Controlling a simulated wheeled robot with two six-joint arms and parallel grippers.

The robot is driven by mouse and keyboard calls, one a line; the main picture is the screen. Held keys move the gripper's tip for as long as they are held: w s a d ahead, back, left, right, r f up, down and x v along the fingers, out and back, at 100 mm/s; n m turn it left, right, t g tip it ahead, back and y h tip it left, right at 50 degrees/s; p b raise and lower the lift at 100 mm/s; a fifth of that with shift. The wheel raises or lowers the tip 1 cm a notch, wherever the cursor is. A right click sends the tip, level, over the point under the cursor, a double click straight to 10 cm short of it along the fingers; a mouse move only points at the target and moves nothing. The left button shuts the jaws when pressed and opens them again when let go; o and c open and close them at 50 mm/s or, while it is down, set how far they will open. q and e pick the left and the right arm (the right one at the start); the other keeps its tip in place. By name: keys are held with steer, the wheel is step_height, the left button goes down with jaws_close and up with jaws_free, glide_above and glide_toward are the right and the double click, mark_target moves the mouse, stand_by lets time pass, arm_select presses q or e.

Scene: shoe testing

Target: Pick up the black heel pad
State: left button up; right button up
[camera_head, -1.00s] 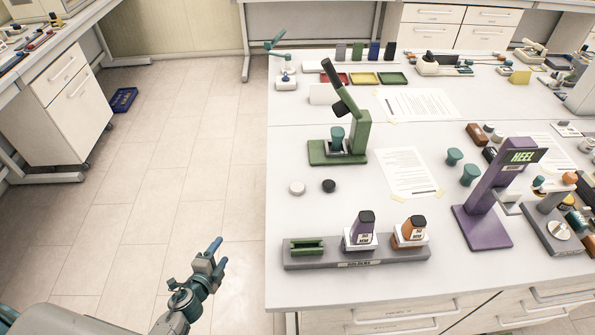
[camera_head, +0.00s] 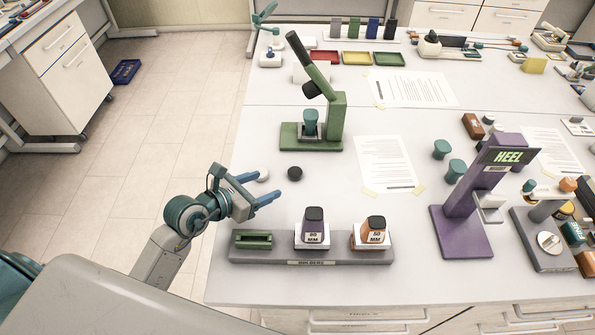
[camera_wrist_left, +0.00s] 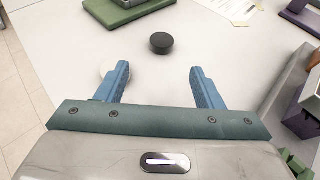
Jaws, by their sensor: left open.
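The black heel pad (camera_head: 295,173) is a small dark disc lying flat on the white table, in front of the green press. It also shows in the left wrist view (camera_wrist_left: 161,43), ahead of and between the two blue fingers. My left gripper (camera_head: 274,187) is open and empty at the table's left edge. Its fingertips point toward the pad and stay short of it. A white pad (camera_head: 262,175) lies left of the black one, partly behind my gripper. My right gripper does not show.
The green press (camera_head: 318,132) stands behind the pads. A grey holder tray (camera_head: 310,257) with a green block and two labelled heel pieces stands in front. A purple HEEL stand (camera_head: 464,225) is at the right. A paper sheet (camera_head: 384,163) lies right of the pads.

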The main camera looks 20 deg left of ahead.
mark_target(294, 172)
arm_select(q)
steer(key=x, duration=0.2)
steer(key=shift+w+d, duration=0.15)
steer(key=shift+w, duration=0.2)
steer(key=shift+p+x, duration=0.45)
steer(key=shift+x, duration=0.35)
steer(key=p+x, duration=0.2)
steer(key=x, duration=0.2)
steer(key=shift+w+d, duration=0.15)
steer(key=shift+d, duration=0.1)
steer(key=shift+w+d+f, duration=0.1)
steer(key=shift+w+f, duration=0.05)
steer(key=shift+c, duration=0.7)
steer(key=c, duration=1)
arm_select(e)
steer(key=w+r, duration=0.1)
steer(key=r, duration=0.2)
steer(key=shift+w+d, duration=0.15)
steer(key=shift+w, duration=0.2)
